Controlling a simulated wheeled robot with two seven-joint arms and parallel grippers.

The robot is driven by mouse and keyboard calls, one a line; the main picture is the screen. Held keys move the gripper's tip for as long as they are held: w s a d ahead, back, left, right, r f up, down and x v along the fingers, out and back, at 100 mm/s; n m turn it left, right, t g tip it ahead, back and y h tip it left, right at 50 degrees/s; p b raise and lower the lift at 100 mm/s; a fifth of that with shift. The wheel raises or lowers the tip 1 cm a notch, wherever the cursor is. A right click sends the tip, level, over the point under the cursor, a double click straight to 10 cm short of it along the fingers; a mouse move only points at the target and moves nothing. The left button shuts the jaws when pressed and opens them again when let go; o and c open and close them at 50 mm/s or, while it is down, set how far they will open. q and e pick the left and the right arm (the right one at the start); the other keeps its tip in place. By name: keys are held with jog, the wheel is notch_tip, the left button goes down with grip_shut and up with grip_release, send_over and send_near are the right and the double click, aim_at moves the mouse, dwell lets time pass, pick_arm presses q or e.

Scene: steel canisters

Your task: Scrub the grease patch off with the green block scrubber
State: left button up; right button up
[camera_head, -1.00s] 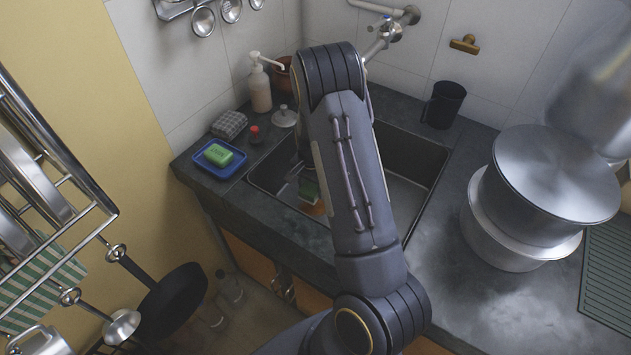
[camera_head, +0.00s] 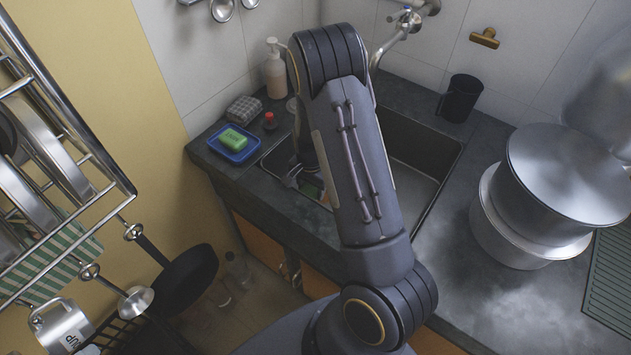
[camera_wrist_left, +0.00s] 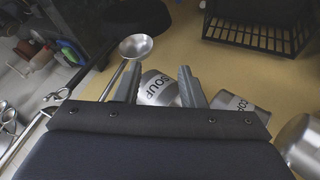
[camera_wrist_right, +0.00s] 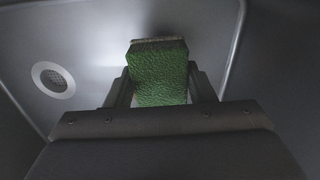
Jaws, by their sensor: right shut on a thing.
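The green block scrubber (camera_wrist_right: 160,75) is between the fingers of my right gripper (camera_wrist_right: 162,88), which is shut on it, inside the sink basin. In the head view my right gripper (camera_head: 303,181) is low in the left part of the sink (camera_head: 415,185), with only a sliver of green showing. A small orange bit shows beside it, and I cannot tell what it is. No clear grease patch is visible; my right arm hides much of the basin. My left gripper (camera_wrist_left: 160,84) is open and empty in the left wrist view, out of the head view.
A blue dish (camera_head: 215,148) with green soap (camera_head: 233,140), a grey cloth (camera_head: 243,109) and a pump bottle (camera_head: 276,70) stand left of the sink. A black cup (camera_head: 460,98) and steel pots (camera_head: 565,175) stand right. A rack (camera_head: 75,150) with pans is at far left.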

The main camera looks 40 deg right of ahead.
aim_at(309, 189)
jog(key=shift+a, duration=0.3)
jog(key=shift+r, duration=0.1)
jog(key=shift+s+r+p, duration=0.1)
jog(key=shift+r+p, duration=2.3)
jog(key=shift+r, duration=0.5)
jog(key=shift+r+p, duration=1.2)
jog(key=shift+r, duration=0.3)
